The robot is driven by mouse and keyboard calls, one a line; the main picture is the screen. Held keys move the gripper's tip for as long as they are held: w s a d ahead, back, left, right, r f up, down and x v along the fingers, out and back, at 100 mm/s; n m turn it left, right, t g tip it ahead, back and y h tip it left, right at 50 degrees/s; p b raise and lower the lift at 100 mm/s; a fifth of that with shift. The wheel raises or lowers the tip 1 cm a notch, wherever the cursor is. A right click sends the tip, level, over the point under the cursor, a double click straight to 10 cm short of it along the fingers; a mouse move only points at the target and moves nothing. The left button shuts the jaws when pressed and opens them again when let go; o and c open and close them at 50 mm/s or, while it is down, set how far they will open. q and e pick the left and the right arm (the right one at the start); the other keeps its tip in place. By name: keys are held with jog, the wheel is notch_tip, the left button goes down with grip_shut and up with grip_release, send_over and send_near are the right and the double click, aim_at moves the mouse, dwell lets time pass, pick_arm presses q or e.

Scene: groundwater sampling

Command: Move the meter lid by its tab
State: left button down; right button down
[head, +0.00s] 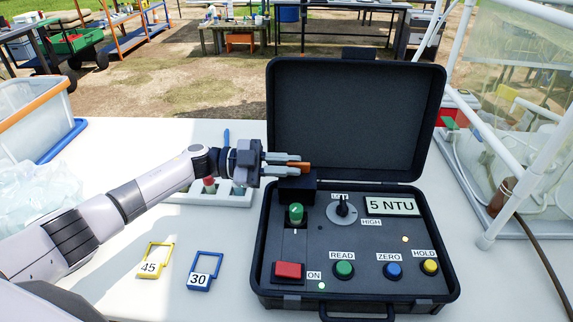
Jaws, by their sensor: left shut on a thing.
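The turbidity meter (330,250) is built into a black case that stands open on the white table. Its small black meter lid (298,187) stands raised at the back left of the panel, behind a green-capped vial (296,213). The lid's orange tab (301,166) is between the fingers of my left gripper (288,163), which is shut on it. The fingers hide part of the tab. My left arm reaches in from the left, above the table. My right gripper is out of view.
The case's large lid (345,115) stands open behind the panel. A white rack (210,195) sits under my left forearm. A yellow tag (155,260) and a blue tag (204,271) lie on the table. A clear enclosure (520,130) is at right. Front left table is mostly clear.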

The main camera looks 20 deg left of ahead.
pick_arm(q)
jog(key=shift+w+a+r, duration=0.1)
jog(key=shift+r, duration=0.05)
jog(key=c, duration=1.5)
grip_release()
jog(key=shift+b+v, duration=0.7)
jog(key=shift+v, duration=2.85)
